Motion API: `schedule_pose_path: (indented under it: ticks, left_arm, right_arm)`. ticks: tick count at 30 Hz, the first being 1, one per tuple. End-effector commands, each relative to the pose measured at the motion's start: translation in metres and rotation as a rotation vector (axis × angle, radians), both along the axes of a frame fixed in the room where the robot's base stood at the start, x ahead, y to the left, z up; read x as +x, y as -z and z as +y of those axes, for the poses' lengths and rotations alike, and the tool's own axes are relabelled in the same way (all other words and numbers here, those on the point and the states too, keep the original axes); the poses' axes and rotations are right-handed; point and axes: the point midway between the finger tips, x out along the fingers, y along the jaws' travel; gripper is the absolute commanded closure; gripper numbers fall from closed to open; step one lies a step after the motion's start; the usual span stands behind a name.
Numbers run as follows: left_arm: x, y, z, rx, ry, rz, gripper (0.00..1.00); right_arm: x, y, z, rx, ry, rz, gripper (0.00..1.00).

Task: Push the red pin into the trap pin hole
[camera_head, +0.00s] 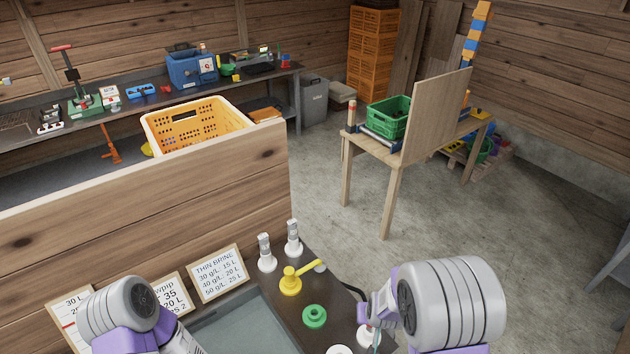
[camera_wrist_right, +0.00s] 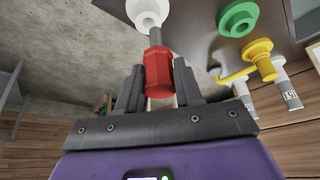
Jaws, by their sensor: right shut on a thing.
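My right gripper (camera_wrist_right: 159,80) is shut on the red pin (camera_wrist_right: 157,70), which has a faceted red body and a grey shaft. The shaft points at a round white fitting (camera_wrist_right: 148,12) at the top of the right wrist view. The shaft's end meets the fitting in the picture, but I cannot tell how far it goes in. The trap pin hole itself cannot be made out.
A green ring (camera_head: 314,316) and a yellow tap (camera_head: 290,281) stand on the dark counter (camera_head: 330,285), with two white-based bottles (camera_head: 266,254) (camera_head: 293,239) behind. Sign cards (camera_head: 217,273) lean on the wooden wall (camera_head: 150,205) left. Open floor lies beyond.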

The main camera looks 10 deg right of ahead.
Motion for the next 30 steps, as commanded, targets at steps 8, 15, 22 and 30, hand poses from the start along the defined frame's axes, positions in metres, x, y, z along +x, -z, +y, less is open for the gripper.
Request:
schedule_pose_path:
  ticks: [8, 15, 22, 30]
  left_arm:
    - [0.0, 0.047, 0.0, 0.0, 0.0, 0.0, 0.35]
    - [0.0, 0.053, 0.0, 0.0, 0.0, 0.0, 0.35]
    - [0.0, 0.051, 0.0, 0.0, 0.0, 0.0, 0.35]
    - [0.0, 0.034, 0.0, 0.0, 0.0, 0.0, 0.35]
  right_arm:
    - [-0.017, 0.031, 0.018, 0.002, -0.122, -0.002, 0.98]
    - [-0.022, 0.033, 0.022, 0.002, -0.153, -0.002, 0.98]
    - [-0.022, 0.032, 0.021, 0.002, -0.154, -0.002, 0.98]
    - [-0.022, 0.015, 0.021, 0.002, -0.153, -0.001, 0.98]
